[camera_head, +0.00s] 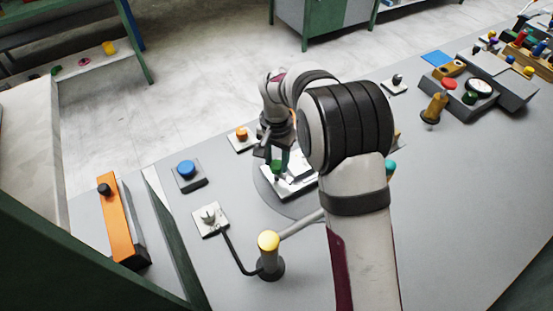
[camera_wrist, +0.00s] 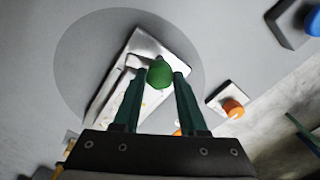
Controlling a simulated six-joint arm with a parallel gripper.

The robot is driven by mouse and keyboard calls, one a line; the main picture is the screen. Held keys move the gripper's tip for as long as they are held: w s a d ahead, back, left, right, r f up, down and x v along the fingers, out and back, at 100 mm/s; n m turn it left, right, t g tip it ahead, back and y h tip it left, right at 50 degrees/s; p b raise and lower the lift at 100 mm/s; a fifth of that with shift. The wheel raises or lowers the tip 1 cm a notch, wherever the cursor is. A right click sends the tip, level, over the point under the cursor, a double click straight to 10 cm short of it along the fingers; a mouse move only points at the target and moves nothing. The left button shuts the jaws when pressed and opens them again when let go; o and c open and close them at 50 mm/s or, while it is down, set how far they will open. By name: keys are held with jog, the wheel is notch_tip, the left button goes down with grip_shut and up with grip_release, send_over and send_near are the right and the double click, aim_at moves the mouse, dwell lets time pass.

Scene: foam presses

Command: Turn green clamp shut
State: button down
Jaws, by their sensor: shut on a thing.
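The green clamp shows as a rounded green knob (camera_wrist: 159,75) in the wrist view, on a white block with a pale bar beside it. The block (camera_wrist: 172,50) lies on a darker grey disc (camera_wrist: 75,60). My gripper (camera_wrist: 160,78) has its two dark green fingers on either side of the knob and is shut on it. In the head view my gripper (camera_head: 268,155) reaches down at the green knob (camera_head: 276,167). My arm hides the right part of the disc and block there.
An orange knob (camera_head: 242,133) and a blue button (camera_head: 186,170) stand left of my gripper. A yellow-topped post (camera_head: 268,241) with a rod stands in front. A teal knob (camera_head: 390,167) shows right of my arm. The tabletop at lower right is clear.

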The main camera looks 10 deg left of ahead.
aim_at(276, 164)
jog(key=n, duration=1.3)
jog(key=shift+a+n, duration=0.1)
jog(key=shift+n, duration=0.2)
dwell(0.3)
jog(key=shift+c, duration=2.2)
grip_release()
jog(key=shift+r, duration=0.1)
notch_tip(276, 164, up, 16)
jog(key=shift+f, duration=0.2)
